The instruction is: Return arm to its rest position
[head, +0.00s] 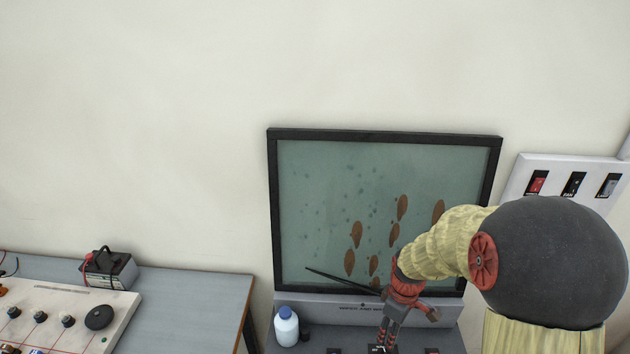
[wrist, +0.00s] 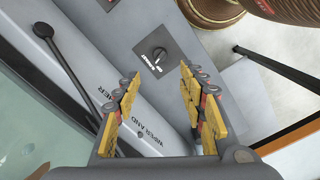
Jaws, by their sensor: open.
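My gripper (wrist: 158,78) is open in the wrist view, with its yellow-padded fingers spread apart and nothing between them. Beyond the fingertips is a dark rotary knob (wrist: 158,58) on a grey panel (wrist: 205,45). I cannot tell how far the fingertips are from the panel. In the head view my arm (head: 450,240) bends from the right down toward the panel below the windscreen (head: 330,195). The gripper end there is small and near the lower picture edge.
The windscreen has brown splotches and a black wiper (head: 340,278); the wiper also shows in the wrist view (wrist: 65,65). A white bottle (head: 286,327) stands left of the arm. A switch panel (head: 575,180) is on the right. A left table (head: 190,300) holds a battery (head: 110,270).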

